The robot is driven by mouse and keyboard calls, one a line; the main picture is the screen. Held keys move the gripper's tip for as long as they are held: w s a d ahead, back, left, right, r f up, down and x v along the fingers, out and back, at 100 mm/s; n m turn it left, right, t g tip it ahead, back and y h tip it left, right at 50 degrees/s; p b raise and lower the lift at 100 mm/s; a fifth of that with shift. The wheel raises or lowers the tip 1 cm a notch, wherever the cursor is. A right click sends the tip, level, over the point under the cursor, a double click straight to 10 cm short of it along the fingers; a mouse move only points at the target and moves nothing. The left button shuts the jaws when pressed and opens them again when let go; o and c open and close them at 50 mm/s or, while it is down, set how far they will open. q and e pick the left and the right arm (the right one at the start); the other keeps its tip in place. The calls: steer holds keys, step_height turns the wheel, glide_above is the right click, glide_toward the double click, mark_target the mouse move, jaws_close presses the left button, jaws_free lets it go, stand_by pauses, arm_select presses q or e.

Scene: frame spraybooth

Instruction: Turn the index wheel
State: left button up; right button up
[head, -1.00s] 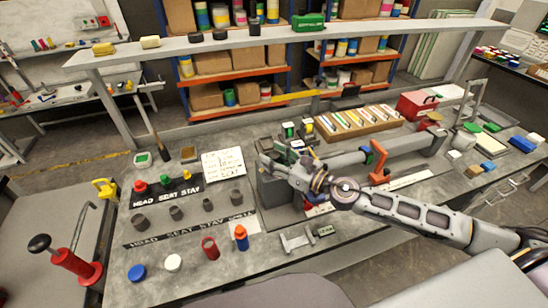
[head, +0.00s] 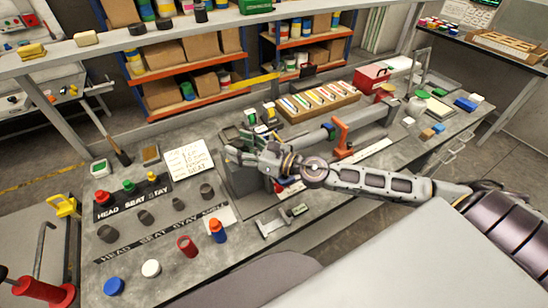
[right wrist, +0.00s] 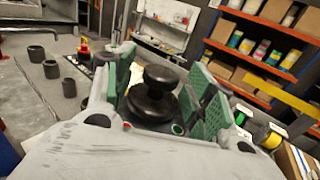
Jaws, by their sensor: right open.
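A black round knob on a wider black disc, which looks like the index wheel (right wrist: 153,95), shows in the middle of the right wrist view. My right gripper (right wrist: 160,88) is open, with one green-padded finger on each side of the knob. I cannot tell whether the pads touch it. In the head view my right gripper (head: 238,155) is at the top of a grey fixture (head: 241,184) on the bench, and it hides the wheel there. My left gripper is not in view.
A tray of coloured strips (head: 315,101) lies behind. A shelf (head: 150,38) runs above.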

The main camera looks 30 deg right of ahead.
mark_target(243, 147)
steer(key=shift+v, duration=0.95)
steer(key=shift+s, duration=0.15)
steer(key=shift+s+d, duration=0.15)
steer(key=shift+s, duration=0.05)
steer(key=shift+s+d, duration=0.5)
steer(key=shift+s, duration=0.2)
steer(key=shift+s+d+r, duration=0.1)
steer(key=shift+s+d, duration=0.1)
steer(key=shift+s, duration=0.05)
steer(key=v, duration=0.6)
steer(key=shift+d, duration=0.15)
